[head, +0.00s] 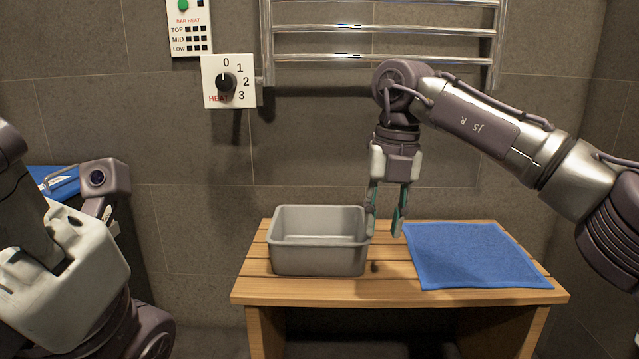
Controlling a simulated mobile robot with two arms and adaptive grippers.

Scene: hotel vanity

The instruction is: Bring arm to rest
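My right arm comes in from the right and bends down at the wrist. Its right gripper (385,224) points straight down over the wooden bench, between the grey bin and the blue cloth. The two teal fingers are apart, with nothing seen between them. The left finger is close to the bin's right rim in the picture; whether it touches cannot be told. Parts of my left arm fill the left edge, but no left fingertips show.
The grey bin (318,262) stands on the slatted bench (390,291); its visible interior looks empty. The blue cloth (475,255) lies flat at the right. A heat dial (227,82), a bar-heat panel (189,28) and a chrome towel rail (330,56) are on the wall behind.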

